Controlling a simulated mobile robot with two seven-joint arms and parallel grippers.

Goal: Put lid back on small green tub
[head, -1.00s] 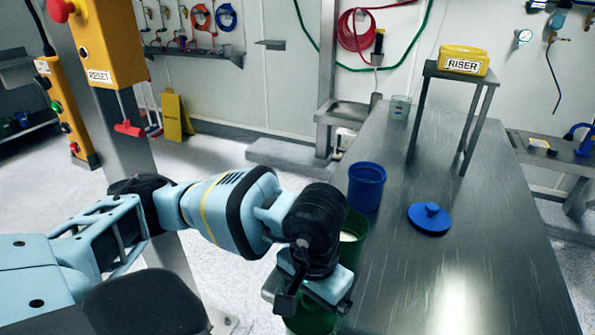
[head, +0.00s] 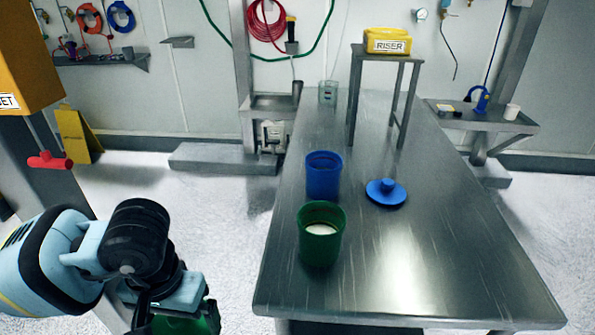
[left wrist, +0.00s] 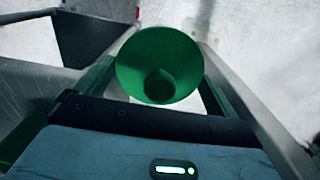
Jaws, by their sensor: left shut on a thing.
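The green tub (head: 320,240) stands upright on the near left part of the steel table, uncovered, with white powder inside. My left gripper (head: 178,300) is left of the table edge, clear of the tub and nearer to me. It is shut on a green thing, apparently the green lid (head: 207,318), mostly hidden below the gripper and cut by the picture edge. In the left wrist view, the round green piece (left wrist: 160,65) sits between the fingers. My right gripper is out of view.
A blue tub (head: 322,178) stands just behind the green one. A blue lid (head: 386,193) with a knob lies to their right. A riser stand (head: 356,95) with a yellow box stands further back. The table's near right is clear.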

